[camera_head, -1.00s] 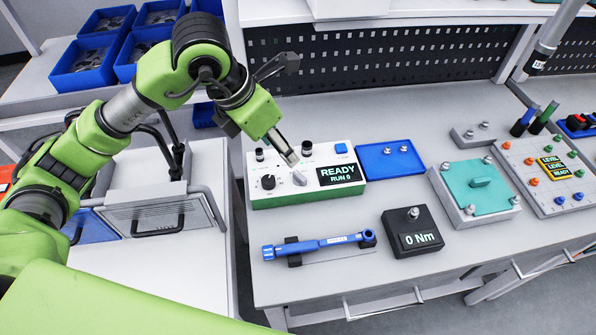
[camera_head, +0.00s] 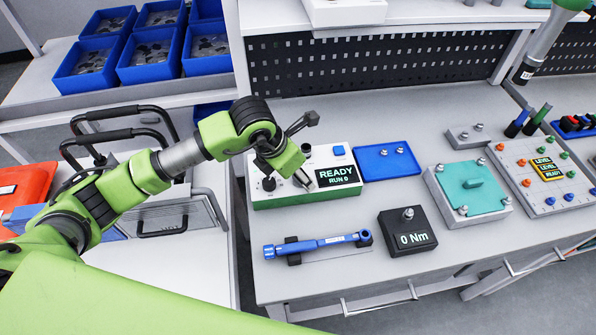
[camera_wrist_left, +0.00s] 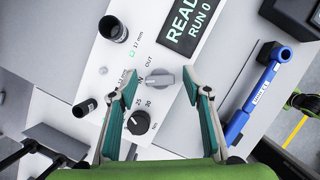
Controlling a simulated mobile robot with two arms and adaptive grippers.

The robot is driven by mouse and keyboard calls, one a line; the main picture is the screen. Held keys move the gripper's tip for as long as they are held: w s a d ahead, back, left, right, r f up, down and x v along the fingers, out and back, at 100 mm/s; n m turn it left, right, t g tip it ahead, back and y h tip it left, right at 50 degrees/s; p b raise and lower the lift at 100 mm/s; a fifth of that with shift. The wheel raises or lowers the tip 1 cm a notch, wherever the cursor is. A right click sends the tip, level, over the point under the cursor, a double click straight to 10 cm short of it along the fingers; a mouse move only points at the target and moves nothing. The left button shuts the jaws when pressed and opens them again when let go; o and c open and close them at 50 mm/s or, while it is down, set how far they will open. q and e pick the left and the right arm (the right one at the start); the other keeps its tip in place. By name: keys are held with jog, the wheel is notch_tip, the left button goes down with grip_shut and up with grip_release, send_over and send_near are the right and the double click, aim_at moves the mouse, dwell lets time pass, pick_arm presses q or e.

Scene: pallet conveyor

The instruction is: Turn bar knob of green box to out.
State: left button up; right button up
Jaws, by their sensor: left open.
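The green box (camera_head: 268,200) has a white top, a green base and a display reading READY RUN 0. Its grey bar knob (camera_wrist_left: 159,82) shows in the left wrist view beside the labels IN and OUT. The bar lies roughly across that picture, with one end near IN. My left gripper (camera_wrist_left: 158,72) is open, with one teal-padded finger on each side of the knob and gaps between. I cannot tell its exact height over the knob. In the head view my left gripper (camera_head: 305,183) largely hides the knob.
A black round dial (camera_wrist_left: 138,122) and dark sockets (camera_wrist_left: 113,29) stand close by on the box top. A blue torque wrench (camera_head: 318,244) lies in front, beside a black 0 Nm tester (camera_head: 407,232). A blue tray (camera_head: 386,162) sits right of the box.

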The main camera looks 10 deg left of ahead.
pick_arm(q)
jog(key=shift+f, duration=0.1)
jog(key=shift+c, duration=0.3)
jog(key=c, duration=1)
jog(key=shift+w+f+m+b, duration=0.1)
jog(key=shift+m+b, duration=0.3)
jog(key=shift+b, duration=0.3)
jog(key=m+g+b, duration=0.1)
jog(key=m+b, duration=0.2)
jog(key=b, duration=0.2)
jog(key=m+g+h+b, duration=0.1)
jog(key=m+b, duration=0.3)
jog(key=b, duration=0.1)
jog(key=shift+w+f+g+h, duration=0.1)
jog(key=shift+g+h, duration=0.2)
jog(key=shift+r+m+g+b, duration=0.15)
jog(key=shift+m+g+b, duration=0.25)
jog(key=shift+m+b, duration=0.55)
jog(key=shift+r+m+g+b, duration=0.1)
jog(key=shift+m+g+b, duration=0.3)
jog(key=shift+m+b, duration=0.55)
jog(key=shift+m, duration=0.3)
jog(key=o, duration=1.1)
jog(key=shift+a, duration=0.1)
jog(key=shift+c, duration=0.2)
